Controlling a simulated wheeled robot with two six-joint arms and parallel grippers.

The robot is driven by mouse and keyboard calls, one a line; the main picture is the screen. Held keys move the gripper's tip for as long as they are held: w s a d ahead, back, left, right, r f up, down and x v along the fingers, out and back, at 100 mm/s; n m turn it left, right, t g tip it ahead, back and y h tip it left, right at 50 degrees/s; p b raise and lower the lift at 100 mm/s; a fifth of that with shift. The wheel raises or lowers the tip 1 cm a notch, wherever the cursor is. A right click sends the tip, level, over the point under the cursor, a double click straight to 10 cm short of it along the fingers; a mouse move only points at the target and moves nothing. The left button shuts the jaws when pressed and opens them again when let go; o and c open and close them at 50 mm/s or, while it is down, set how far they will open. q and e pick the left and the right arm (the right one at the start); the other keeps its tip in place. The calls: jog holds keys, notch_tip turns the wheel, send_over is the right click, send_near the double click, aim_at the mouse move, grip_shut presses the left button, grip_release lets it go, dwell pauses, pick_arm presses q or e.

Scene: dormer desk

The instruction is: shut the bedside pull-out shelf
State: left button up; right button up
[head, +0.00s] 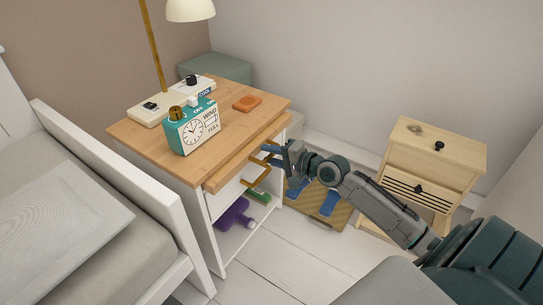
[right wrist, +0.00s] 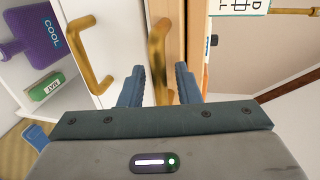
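The bedside table's pull-out shelf (head: 228,175) is a wooden board just under the wooden top (head: 222,138), and it sticks out a little at the front. A brass handle on the shelf front (right wrist: 158,42) shows in the right wrist view. My right gripper (head: 272,153) is at the shelf front. In the right wrist view its two blue fingers (right wrist: 159,88) are apart, with the brass handle between them. I cannot tell whether either finger touches it. The fingers partly hide the handle in the head view. My left gripper is not in view.
A teal clock (head: 191,129), an orange block (head: 247,103) and a lamp stand on the top. A white drawer with a brass handle (right wrist: 84,50) is below. A purple bottle (head: 233,213) lies lower. The bed (head: 130,180) stands left, a wooden cabinet (head: 430,165) right.

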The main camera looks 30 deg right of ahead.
grip_shut()
jog(key=shift+w, duration=0.1)
jog(key=shift+w+a, duration=0.15)
jog(key=shift+w, duration=0.2)
jog(key=w, duration=0.1)
jog(key=w+a, duration=0.1)
jog(key=shift+w+r, duration=0.1)
jog(key=shift+w, duration=0.25)
